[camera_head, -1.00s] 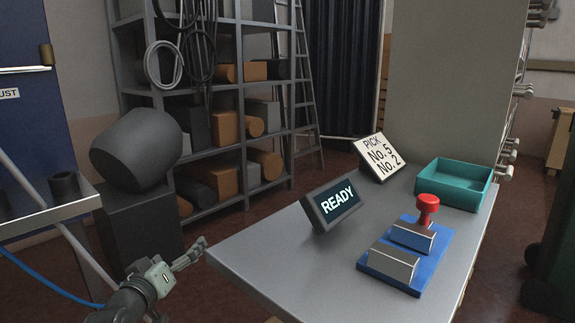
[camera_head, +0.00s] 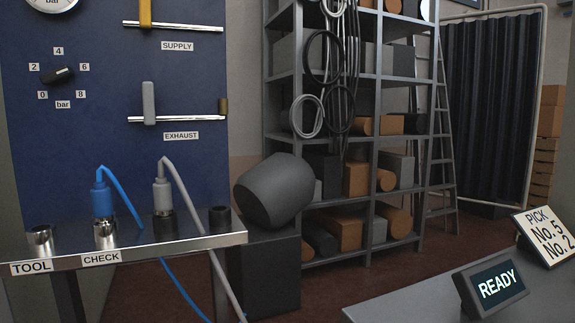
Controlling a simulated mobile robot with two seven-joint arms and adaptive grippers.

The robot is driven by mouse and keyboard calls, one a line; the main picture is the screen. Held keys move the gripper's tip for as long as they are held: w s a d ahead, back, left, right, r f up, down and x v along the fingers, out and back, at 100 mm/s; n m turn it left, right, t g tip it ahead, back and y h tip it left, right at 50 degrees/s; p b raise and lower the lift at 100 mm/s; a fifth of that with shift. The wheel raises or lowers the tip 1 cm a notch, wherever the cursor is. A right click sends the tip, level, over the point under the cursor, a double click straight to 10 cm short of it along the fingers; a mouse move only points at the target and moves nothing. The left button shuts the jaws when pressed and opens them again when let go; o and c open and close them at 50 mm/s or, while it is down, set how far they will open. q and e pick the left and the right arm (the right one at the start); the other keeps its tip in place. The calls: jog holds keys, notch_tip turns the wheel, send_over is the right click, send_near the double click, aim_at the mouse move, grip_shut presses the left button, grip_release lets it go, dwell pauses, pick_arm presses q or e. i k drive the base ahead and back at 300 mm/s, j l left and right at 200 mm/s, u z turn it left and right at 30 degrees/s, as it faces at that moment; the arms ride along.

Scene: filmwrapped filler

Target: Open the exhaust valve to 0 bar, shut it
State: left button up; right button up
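The exhaust valve's grey lever (camera_head: 149,103) stands upright, across its horizontal pipe (camera_head: 190,118), on the blue panel (camera_head: 100,145) at the left. The EXHAUST label (camera_head: 181,136) sits below the pipe. A round pressure gauge (camera_head: 52,4) is cut off by the top edge, so its needle and reading cannot be made out. Neither of my grippers is in view.
A yellow supply lever (camera_head: 145,14) stands above. A black regulator knob (camera_head: 60,75) is left of the valves. A metal shelf (camera_head: 228,239) with hose plugs juts out below. A dark rounded tank (camera_head: 272,189) stands right; a grey table (camera_head: 400,305) shows lower right.

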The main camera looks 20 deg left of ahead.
aim_at(149, 103)
jog(key=u, duration=1.45)
